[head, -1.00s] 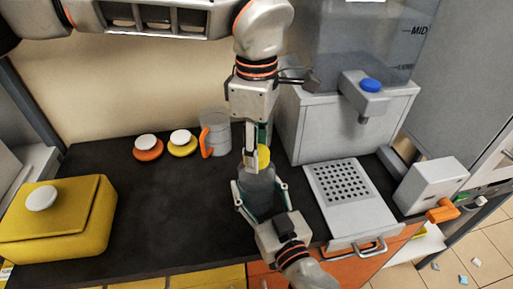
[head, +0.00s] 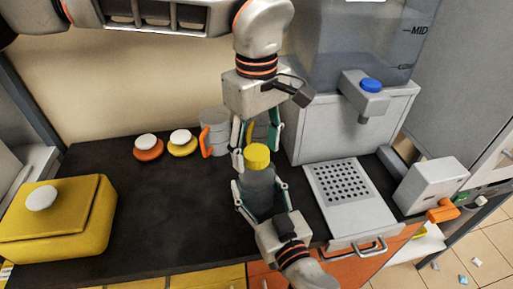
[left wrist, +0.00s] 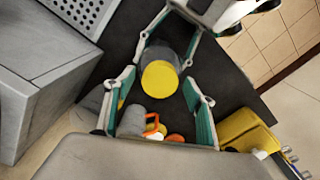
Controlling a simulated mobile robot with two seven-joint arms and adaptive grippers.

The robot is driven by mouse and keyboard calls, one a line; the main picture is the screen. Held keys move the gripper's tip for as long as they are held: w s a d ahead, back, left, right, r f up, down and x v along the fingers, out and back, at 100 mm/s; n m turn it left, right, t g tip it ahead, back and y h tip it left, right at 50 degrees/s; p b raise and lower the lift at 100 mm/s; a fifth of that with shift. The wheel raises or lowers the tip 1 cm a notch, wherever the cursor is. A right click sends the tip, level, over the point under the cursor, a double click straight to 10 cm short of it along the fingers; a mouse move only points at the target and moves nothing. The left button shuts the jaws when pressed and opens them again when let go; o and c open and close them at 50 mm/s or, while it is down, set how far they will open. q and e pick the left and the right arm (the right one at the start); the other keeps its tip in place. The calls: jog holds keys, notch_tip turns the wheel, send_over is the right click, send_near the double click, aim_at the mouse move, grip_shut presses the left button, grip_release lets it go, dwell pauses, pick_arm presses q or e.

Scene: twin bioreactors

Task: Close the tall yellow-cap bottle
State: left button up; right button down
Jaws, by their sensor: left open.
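The tall bottle (head: 258,187) is grey with a yellow cap (head: 257,155) on its top, and stands upright near the counter's front edge. My right gripper (head: 261,194) is shut around its body from the front. My left gripper (head: 256,142) comes down from above, open and empty, its fingers spread behind and above the cap. In the left wrist view the cap (left wrist: 160,79) shows from above between the open left fingers, apart from them. The right fingers show beyond it around the bottle. I cannot tell how tightly the cap sits.
A grey jug with an orange handle (head: 206,140) and two white-knobbed lids, orange (head: 148,151) and yellow (head: 184,148), stand behind left. A yellow box (head: 70,222) is at left. A dispenser (head: 345,105) and perforated tray (head: 365,218) are at right. The counter's left middle is clear.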

pick_arm(q)
notch_tip(320, 180, up, 12)
dwell(0.4)
jog(key=shift+f, duration=0.1)
pick_arm(e)
jog(key=c, duration=0.7)
grip_release()
jog(key=shift+o, duration=0.2)
jog(key=shift+v, duration=6)
jog(key=shift+d, duration=0.1)
